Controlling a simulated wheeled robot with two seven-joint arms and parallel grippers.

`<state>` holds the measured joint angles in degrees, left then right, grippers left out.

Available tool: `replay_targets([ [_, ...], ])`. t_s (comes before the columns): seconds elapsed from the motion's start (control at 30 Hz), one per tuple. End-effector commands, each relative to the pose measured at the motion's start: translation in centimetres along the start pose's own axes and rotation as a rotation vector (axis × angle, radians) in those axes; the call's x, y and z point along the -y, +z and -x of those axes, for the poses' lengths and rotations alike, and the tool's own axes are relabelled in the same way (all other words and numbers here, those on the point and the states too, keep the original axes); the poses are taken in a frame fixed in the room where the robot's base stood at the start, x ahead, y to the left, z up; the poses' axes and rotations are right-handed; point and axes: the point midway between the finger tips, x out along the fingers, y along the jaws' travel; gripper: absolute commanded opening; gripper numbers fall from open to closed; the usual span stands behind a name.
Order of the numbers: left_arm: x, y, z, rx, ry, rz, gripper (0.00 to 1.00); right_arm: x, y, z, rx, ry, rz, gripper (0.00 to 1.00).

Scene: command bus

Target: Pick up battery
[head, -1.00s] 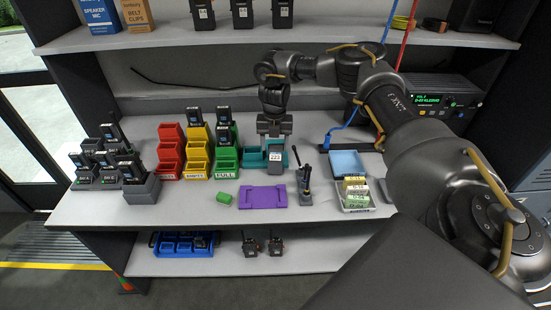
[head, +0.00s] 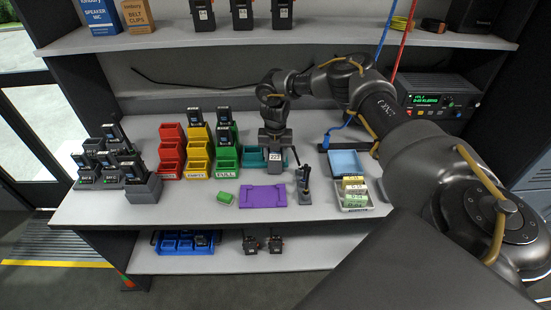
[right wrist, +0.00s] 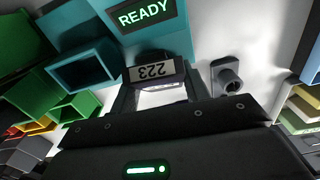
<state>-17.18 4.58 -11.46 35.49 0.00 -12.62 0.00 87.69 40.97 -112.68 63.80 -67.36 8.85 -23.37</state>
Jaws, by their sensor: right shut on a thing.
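A dark battery with a white 223 label (head: 275,157) stands at the teal bins (head: 251,157) in the middle of the table. My right gripper (head: 274,146) reaches down from above and is shut on it. In the right wrist view the battery (right wrist: 156,72) shows between the fingers of the right gripper (right wrist: 160,90), in front of a teal bin with a READY sign (right wrist: 142,12). Whether the battery rests inside a bin or is lifted clear, I cannot tell. My left gripper is out of view.
Red (head: 171,155), yellow (head: 199,160) and green (head: 226,163) bins stand to the left, some holding radios. A purple mat (head: 262,197) lies in front. A small dark stand (head: 304,190) and a tray of cards (head: 354,197) are to the right.

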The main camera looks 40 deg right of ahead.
Motion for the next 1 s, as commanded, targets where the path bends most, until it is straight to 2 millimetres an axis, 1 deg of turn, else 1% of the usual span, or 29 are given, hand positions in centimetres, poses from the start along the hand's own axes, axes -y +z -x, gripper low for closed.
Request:
replay_targets([
  [0.17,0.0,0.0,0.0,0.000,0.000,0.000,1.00,0.0,0.0,0.1,0.001,0.001,0.000,0.21],
  [0.27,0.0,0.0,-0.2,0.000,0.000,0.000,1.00,-0.1,0.1,0.9,0.001,0.003,-0.001,0.21],
  [0.37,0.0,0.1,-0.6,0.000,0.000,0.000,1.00,-0.1,0.1,2.4,0.003,0.004,0.000,0.21],
  [0.6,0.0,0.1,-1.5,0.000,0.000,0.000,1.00,-0.1,0.1,7.1,0.003,0.004,0.000,0.21],
  [0.7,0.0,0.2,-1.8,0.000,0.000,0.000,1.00,-0.1,0.1,8.6,0.002,0.003,0.000,0.21],
  [0.8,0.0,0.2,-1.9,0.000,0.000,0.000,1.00,-0.1,0.0,9.6,0.002,0.003,0.000,0.21],
  [1.0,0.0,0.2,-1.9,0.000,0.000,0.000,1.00,0.0,0.0,10.1,0.000,0.000,0.000,0.21],
])
